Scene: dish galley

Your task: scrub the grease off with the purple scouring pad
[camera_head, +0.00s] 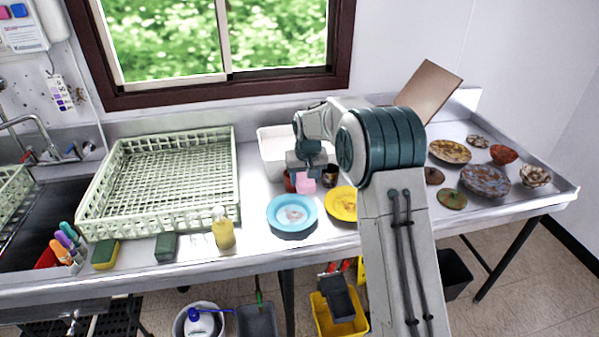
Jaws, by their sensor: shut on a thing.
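My gripper (305,171) is shut on a small pink block-like pad (305,184), which looks pink rather than purple. It holds the pad just behind the blue plate (274,222); I cannot tell whether the pad touches anything below. The blue plate lies near the counter's front edge with a pale, reddish smear (292,214) in its middle. A yellow plate (333,205) with an orange-brown smear lies to its right, partly hidden by my arm. No other purple pad shows.
A pale green rack (160,183) stands left. A yellow-green sponge (105,254), dark green pad (165,247) and yellow bottle (223,232) line the front. A white tub (272,155), reddish cup (289,181) and dark cup (330,176) stand behind the plates. Patterned dishes (485,181) sit right.

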